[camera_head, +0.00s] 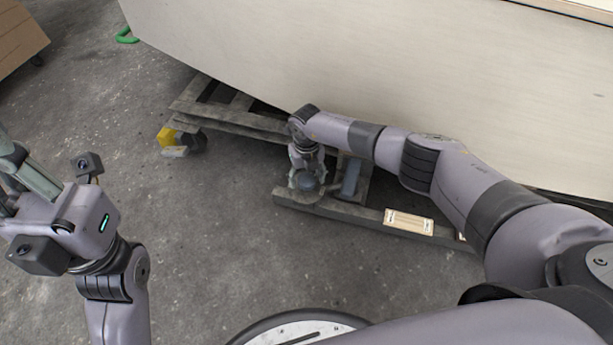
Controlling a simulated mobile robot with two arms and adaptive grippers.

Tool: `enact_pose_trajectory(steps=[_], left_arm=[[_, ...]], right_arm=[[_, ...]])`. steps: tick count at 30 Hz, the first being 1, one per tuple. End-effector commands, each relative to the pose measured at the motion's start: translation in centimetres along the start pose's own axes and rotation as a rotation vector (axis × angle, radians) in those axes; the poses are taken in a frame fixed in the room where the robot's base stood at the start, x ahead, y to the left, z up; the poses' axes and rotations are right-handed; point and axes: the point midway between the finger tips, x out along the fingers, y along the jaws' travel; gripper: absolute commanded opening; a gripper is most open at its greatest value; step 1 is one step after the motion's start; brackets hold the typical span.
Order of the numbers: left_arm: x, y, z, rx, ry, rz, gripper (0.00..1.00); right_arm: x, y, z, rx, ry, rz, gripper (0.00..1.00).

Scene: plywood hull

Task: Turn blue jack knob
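A round, dark blue-grey knob (308,182) shows low at the near end of the wooden cradle beneath the hull. My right gripper (305,172) points down right at it, with its fingers at or around the knob. The fingers are small and partly hidden, so I cannot tell whether they grip it. My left gripper (14,172) is at the left edge, away from the knob. Its fingers are partly cut off by the frame, and their opening is unclear.
The pale plywood hull (370,60) hangs over the wooden cradle (345,208). A blue-grey block (350,178) stands on the cradle just right of the knob. A yellow-marked caster (167,137) is at its left end. The concrete floor (205,240) between my arms is clear.

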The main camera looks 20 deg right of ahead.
Motion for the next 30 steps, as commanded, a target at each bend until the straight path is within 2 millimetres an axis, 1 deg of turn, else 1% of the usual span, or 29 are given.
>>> enact_pose_trajectory(steps=[9,11,14,17,24,27,30], left_arm=[[0.1,0.0,-0.1,0.002,0.007,0.004,0.0],[0.1,0.0,-0.1,0.002,0.007,0.003,0.0],[0.1,0.0,-0.1,0.002,0.006,0.003,0.0],[0.1,0.0,-0.1,0.001,0.005,0.002,0.0],[0.1,0.0,-0.1,0.001,0.003,0.001,0.0],[0.1,0.0,-0.1,0.001,0.003,0.001,0.0],[0.1,0.0,-0.1,0.001,0.003,0.001,0.0]], right_arm=[[0.0,0.0,0.0,-0.001,0.001,-0.001,0.64],[-0.3,-0.1,0.0,-0.001,0.001,-0.001,0.64],[-1.3,-0.1,0.1,-0.001,-0.002,0.0,0.64],[-2.9,-0.1,0.1,-0.002,-0.002,0.0,0.64],[-8.1,-0.1,0.1,-0.001,-0.003,0.0,0.64],[-9.9,0.0,0.1,-0.002,-0.002,0.0,0.64],[-11.1,0.0,0.1,0.0,-0.001,0.0,0.64]])
